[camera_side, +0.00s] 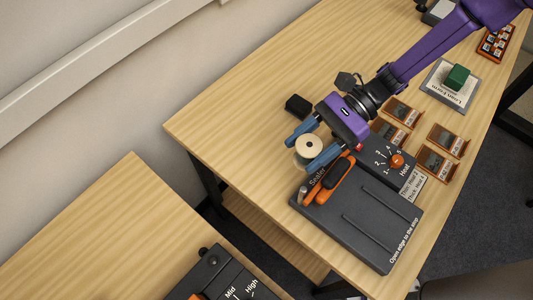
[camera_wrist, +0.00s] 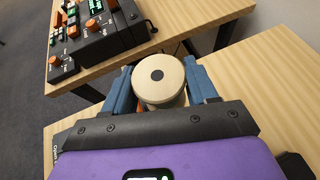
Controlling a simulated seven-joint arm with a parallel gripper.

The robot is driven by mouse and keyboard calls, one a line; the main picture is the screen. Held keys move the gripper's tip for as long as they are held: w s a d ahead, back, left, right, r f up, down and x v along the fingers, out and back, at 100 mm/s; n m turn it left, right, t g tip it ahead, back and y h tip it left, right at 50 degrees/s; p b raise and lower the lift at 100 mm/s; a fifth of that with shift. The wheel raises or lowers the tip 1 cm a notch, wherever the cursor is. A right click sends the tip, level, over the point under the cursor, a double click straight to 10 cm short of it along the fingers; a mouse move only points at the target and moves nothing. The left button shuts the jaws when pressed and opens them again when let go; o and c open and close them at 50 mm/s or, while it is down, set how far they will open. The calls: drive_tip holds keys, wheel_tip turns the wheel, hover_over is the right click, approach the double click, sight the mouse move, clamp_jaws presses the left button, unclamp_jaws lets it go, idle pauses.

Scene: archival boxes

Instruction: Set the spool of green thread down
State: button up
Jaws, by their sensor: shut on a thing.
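My gripper (camera_side: 310,145), purple with two blue fingers, is shut on a spool (camera_side: 309,147). The spool shows a round cream end with a dark centre hole. In the wrist view the spool (camera_wrist: 157,79) sits between the two blue fingers, one at each side, with its cream end towards the camera. The thread is mostly hidden and its colour cannot be made out. In the side view the gripper and spool show over the near-left part of the table (camera_side: 235,125), beside the sealer. I cannot tell whether the spool touches the table.
A dark sealer (camera_side: 370,220) with an orange-trimmed handle lies in front of the gripper. A heat dial box (camera_side: 387,160) and several brown card holders (camera_side: 402,112) stand to the right. A small black block (camera_side: 298,105) is behind. The table's left part is clear.

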drive_tip(key=w+a+f, duration=0.1)
drive_tip(key=a+f, duration=0.1)
drive_tip(key=w+a+f, duration=0.3)
drive_tip(key=a+f, duration=0.1)
drive_tip(key=shift+w+a+f, duration=0.15)
drive_tip(key=shift+w+a, duration=0.05)
drive_tip(key=shift+w+a+f, duration=0.4)
drive_tip(key=shift+a+f, duration=0.2)
drive_tip(key=shift+f, duration=1.65)
drive_tip(key=o, duration=1)
drive_tip(key=shift+d+f, duration=0.1)
drive_tip(key=shift+o, duration=0.2)
drive_tip(key=v, duration=1.2)
